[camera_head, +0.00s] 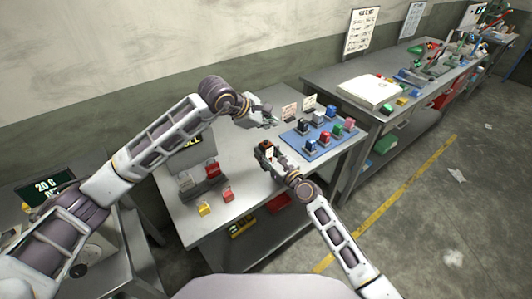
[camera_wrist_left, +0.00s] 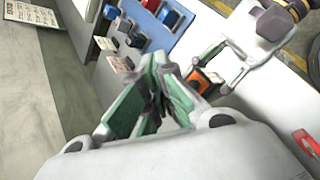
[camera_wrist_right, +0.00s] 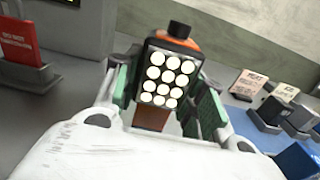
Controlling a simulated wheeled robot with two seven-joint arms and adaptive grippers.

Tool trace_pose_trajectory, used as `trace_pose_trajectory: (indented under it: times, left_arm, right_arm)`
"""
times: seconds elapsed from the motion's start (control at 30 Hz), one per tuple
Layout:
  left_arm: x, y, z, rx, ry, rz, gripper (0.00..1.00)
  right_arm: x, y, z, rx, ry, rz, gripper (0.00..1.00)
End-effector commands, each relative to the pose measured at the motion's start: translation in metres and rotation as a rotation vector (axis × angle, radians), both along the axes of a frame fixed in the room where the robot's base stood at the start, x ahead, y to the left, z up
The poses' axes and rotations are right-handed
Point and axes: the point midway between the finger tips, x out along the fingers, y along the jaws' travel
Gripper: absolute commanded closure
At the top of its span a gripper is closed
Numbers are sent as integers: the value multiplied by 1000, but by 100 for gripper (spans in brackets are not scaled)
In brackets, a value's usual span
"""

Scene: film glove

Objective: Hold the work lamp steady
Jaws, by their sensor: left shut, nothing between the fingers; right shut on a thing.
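The work lamp (camera_wrist_right: 168,82) is a small black and orange block with a face of several round white lights and a black knob on top. It is upright between the green-padded fingers of my right gripper (camera_wrist_right: 165,108), which is shut on it. In the head view the lamp (camera_head: 266,147) and my right gripper (camera_head: 268,154) are over the middle of the grey table. My left gripper (camera_head: 268,120) is shut and empty, a little behind the lamp. In the left wrist view its fingers (camera_wrist_left: 152,98) meet, and the lamp's orange part (camera_wrist_left: 198,80) shows beyond them, apart.
A blue mat (camera_head: 299,140) with several coloured blocks in holders lies to the right. Small cards (camera_head: 289,111) stand behind it. A grey holder with a red piece (camera_head: 212,170) and yellow and red blocks sit at the left. Bare tabletop (camera_head: 236,148) lies between.

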Motion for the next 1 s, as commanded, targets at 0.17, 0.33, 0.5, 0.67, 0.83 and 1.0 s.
trace_pose_trajectory:
  times: [0.17,0.33,0.5,0.67,0.83,1.0]
  left_arm:
    - [0,0,-17,1,0,1,100]
    - [0,0,-29,1,0,-1,100]
    - [0,0,-36,0,-1,-1,100]
    - [0,0,-38,0,-1,-1,100]
    - [0,0,-38,0,-1,-1,100]
    - [0,0,-38,0,-1,-1,100]
  right_arm:
    - [0,0,0,-1,1,0,89]
    - [0,0,0,-1,1,0,89]
    - [0,0,0,-1,1,0,89]
    - [0,0,0,-1,1,0,89]
    - [0,0,0,-1,1,0,89]
    - [0,0,0,-1,1,0,89]
